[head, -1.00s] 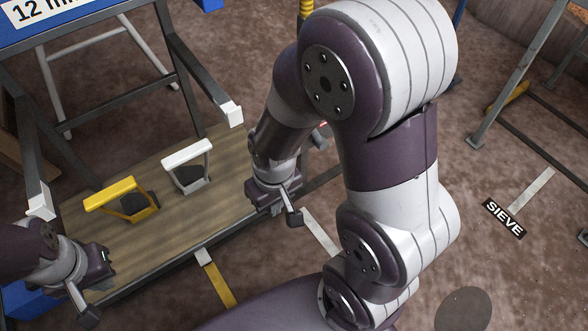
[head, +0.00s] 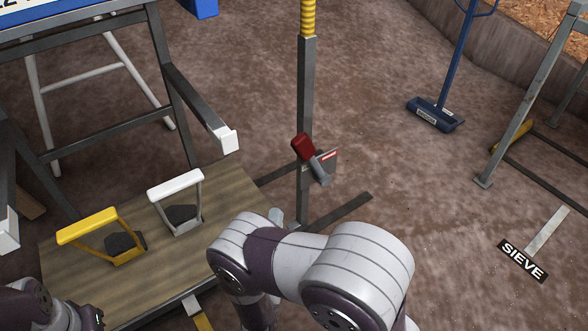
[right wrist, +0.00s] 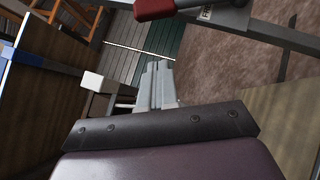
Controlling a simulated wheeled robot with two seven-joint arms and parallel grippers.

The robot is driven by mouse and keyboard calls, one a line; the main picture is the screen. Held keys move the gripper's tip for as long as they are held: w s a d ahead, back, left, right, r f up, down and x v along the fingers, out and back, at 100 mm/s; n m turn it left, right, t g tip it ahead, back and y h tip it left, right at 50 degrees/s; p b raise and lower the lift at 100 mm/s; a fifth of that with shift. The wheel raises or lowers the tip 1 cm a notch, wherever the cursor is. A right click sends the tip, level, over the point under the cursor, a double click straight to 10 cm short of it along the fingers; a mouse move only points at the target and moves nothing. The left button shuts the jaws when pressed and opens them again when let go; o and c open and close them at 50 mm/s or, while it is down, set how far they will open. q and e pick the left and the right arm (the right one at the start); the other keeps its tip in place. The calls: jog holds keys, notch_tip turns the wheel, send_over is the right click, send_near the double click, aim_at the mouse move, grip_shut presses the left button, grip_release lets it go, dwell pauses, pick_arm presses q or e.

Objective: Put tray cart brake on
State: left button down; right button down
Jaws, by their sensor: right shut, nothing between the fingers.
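The brake lever (head: 303,147) has a red grip and a grey arm. It is pivoted at a small plate with a red label on a dark upright post (head: 305,95) with a yellow ribbed top. In the right wrist view the red grip (right wrist: 155,8) is at the top edge, beyond my fingertips and apart from them. My right gripper (right wrist: 158,68) is shut and empty. In the head view my right arm mostly hides it, below the lever. My left gripper (head: 85,316) is only partly in view at the bottom left; its fingertips are cut off.
A wooden deck (head: 150,255) bears a yellow handle (head: 87,226) and a white handle (head: 176,185). A grey bar with a white end cap (head: 228,140) juts out above it. The floor between is clear.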

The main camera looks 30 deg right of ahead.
jog(key=b, duration=0.4)
send_near(297, 154)
jog(key=w, duration=0.4)
jog(key=d, duration=0.1)
jog(key=d+r+b, duration=0.1)
jog(key=d, duration=0.1)
jog(key=shift+w+d+r+b, duration=0.2)
jog(key=shift+w+r+b, duration=0.1)
jog(key=shift+w, duration=0.05)
jog(key=shift+d+r+p, duration=0.15)
jog(key=shift+r+p, duration=0.15)
jog(key=shift+p, duration=0.25)
jog(key=d+r+m+g+y+p, duration=0.2)
jog(key=d+m+p, duration=0.2)
jog(key=d+p, duration=0.3)
jog(key=w+d+r+m+g+y+p, duration=0.1)
jog(key=d+r+m+g+y+p, duration=0.1)
jog(key=d+p, duration=0.5)
jog(key=m+g+p, duration=0.1)
jog(key=p, duration=0.4)
jog(key=shift+m+g+y, duration=0.3)
jog(key=shift+m, duration=0.1)
